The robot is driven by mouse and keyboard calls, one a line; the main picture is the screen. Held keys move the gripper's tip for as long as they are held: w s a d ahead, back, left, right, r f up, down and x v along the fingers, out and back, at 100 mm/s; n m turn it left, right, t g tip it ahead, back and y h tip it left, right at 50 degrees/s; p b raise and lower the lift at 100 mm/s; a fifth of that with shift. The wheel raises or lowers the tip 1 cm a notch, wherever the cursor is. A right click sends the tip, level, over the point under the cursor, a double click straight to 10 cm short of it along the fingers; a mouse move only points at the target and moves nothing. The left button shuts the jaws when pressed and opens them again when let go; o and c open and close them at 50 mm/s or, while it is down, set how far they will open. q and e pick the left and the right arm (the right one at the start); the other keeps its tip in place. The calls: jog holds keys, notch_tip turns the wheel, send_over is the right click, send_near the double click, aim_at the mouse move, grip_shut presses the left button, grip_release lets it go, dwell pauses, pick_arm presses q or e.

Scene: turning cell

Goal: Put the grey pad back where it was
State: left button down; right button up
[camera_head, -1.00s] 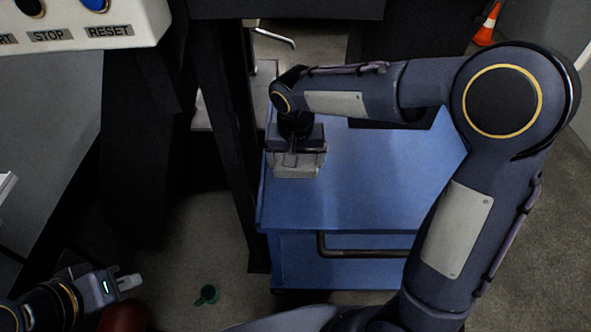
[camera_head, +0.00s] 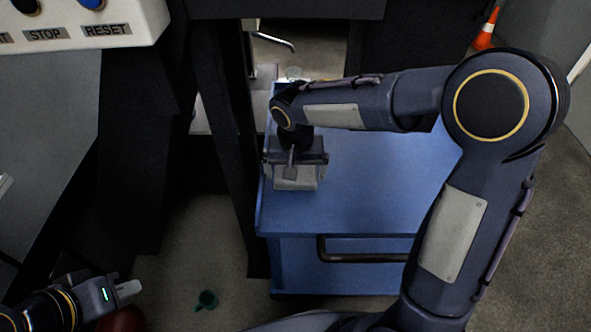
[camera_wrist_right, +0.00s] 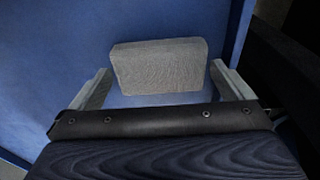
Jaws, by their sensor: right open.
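The grey pad (camera_wrist_right: 160,66) is a block with a worn, streaky surface. It lies on the blue cart top (camera_head: 385,190) near its left edge, and it also shows in the head view (camera_head: 296,181). My right gripper (camera_wrist_right: 170,88) is open, with one finger on each side of the pad and a gap to each. In the head view the right gripper (camera_head: 295,172) is over the pad and partly hides it. My left gripper (camera_head: 128,289) is at the lower left, far from the pad; its jaw opening is unclear.
A dark post (camera_head: 228,150) stands close to the cart's left edge. The cart's handle (camera_head: 365,257) is at its front. A green cup-like thing (camera_head: 207,299) lies on the floor, and a red round thing (camera_head: 122,319) is below my left gripper. The cart's middle is clear.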

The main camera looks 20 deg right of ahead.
jog(key=r, duration=0.2)
jog(key=r+p, duration=0.1)
jog(key=r, duration=0.1)
jog(key=s+r+p, duration=0.1)
jog(key=r, duration=0.2)
jog(key=shift+a, duration=0.1)
jog(key=s+d+r+t+y, duration=0.1)
jog(key=s+d, duration=0.3)
jog(key=s, duration=0.6)
jog(key=s+d+r+n+t+y, duration=0.1)
jog(key=s+d+t+y, duration=0.2)
jog(key=s, duration=0.7)
jog(key=shift+s+d+n, duration=0.3)
jog(key=shift+s+d, duration=0.05)
jog(key=shift+d, duration=0.05)
notch_tip(320, 180, up, 26)
jog(key=p, duration=2.6)
